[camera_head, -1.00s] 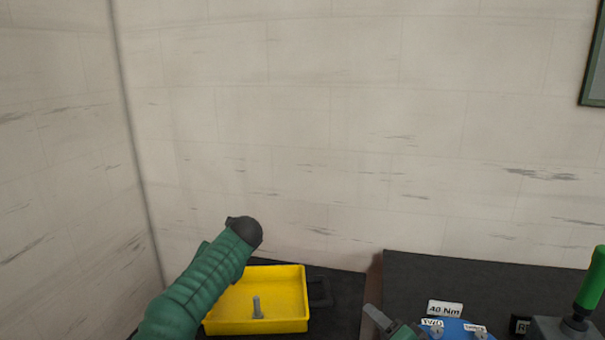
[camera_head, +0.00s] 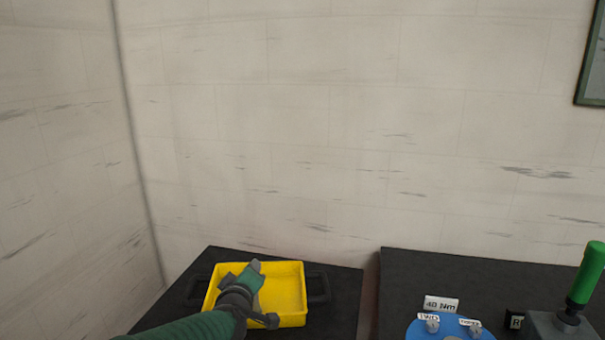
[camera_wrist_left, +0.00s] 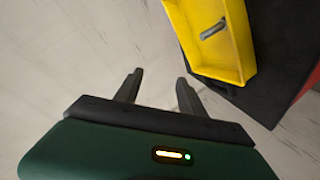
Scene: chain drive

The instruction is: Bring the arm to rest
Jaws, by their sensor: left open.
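My left arm comes in from the lower left in the head view. Its gripper (camera_head: 255,267) appears in front of the yellow tray and covers part of its left side. In the left wrist view the left gripper (camera_wrist_left: 160,88) has its two fingers apart with nothing between them. The yellow tray (camera_head: 292,272) sits on the dark table; it also shows at the upper right of the left wrist view (camera_wrist_left: 238,50). A grey bolt (camera_wrist_left: 213,30) lies in the tray; my arm hides it in the head view. My right gripper is not in view.
A second dark table (camera_head: 520,285) stands to the right, across a narrow gap. It bears a blue round fixture (camera_head: 450,328) with labelled knobs, a "40 Nm" sign (camera_head: 441,304) and a green-handled tool (camera_head: 588,275). Pale walls stand behind and left.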

